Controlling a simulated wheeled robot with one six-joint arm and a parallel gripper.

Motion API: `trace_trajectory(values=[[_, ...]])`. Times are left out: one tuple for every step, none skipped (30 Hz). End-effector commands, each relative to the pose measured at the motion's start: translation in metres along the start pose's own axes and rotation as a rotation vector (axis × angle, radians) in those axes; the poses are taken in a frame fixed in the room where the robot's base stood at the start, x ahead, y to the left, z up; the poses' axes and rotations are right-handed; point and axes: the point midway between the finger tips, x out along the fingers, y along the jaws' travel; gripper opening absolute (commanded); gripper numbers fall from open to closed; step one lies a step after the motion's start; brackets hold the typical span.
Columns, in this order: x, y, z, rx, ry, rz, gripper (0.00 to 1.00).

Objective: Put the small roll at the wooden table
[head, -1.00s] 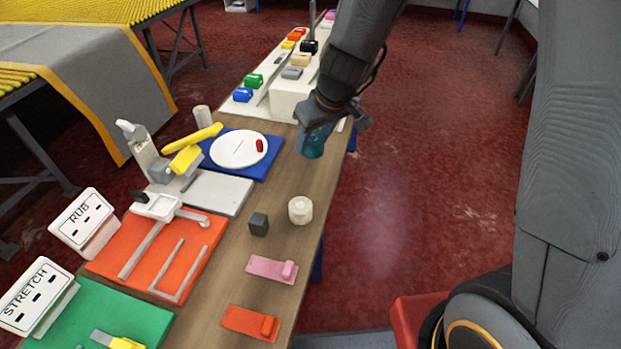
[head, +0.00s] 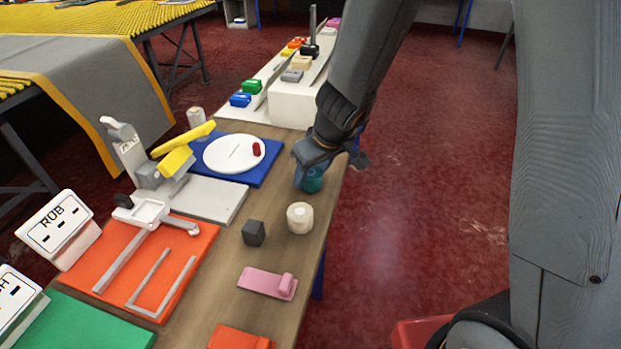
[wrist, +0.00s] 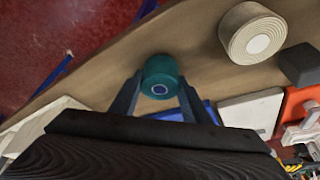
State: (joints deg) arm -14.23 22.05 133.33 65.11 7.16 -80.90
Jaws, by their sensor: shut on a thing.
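In the head view the teal roll (head: 312,182) shows just below my gripper (head: 308,172), over the right side of the wooden table (head: 265,212). I cannot tell whether the roll touches the table top. A larger cream roll (head: 300,217) stands on the table nearer to me; it also shows in the wrist view (wrist: 252,34).
A dark grey block (head: 254,233) sits beside the cream roll. A pink tool (head: 262,283) lies nearer. A blue mat (head: 265,172) with a white disc (head: 222,152) lies left of my gripper. A white box (head: 295,104) stands behind. The table's right edge is close.

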Motion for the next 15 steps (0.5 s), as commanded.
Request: trace_trajectory(values=[[0.0018,0.0001,0.0005,0.0,0.0,0.0,0.19],[0.0017,0.0,0.0005,0.0,0.0,0.0,0.19],[0.0014,-0.0001,0.0005,0.0,0.0,0.0,0.19],[0.0011,-0.0001,0.0004,0.0,0.0,0.0,0.19],[0.0009,-0.0001,0.0004,0.0,0.0,0.0,0.19],[0.0008,-0.0001,0.0004,0.0,0.0,0.0,0.19],[0.0007,-0.0002,0.0004,0.0,0.0,0.0,0.19],[0.0007,-0.0002,0.0004,0.0,0.0,0.0,0.19],[0.001,-0.0001,0.0005,0.0,0.0,0.0,0.19],[0.0016,-0.0001,0.0006,0.0,0.0,0.0,0.19],[0.0024,-0.0001,0.0009,0.0,0.0,0.0,0.19],[0.0034,-0.0001,0.0013,0.0,0.0,0.0,0.19],[0.004,-0.0001,0.0016,0.0,0.0,0.0,0.19],[0.0046,-0.0001,0.0018,0.0,0.0,0.0,0.19],[0.004,-0.0002,0.0018,0.0,0.0,0.0,0.47]])
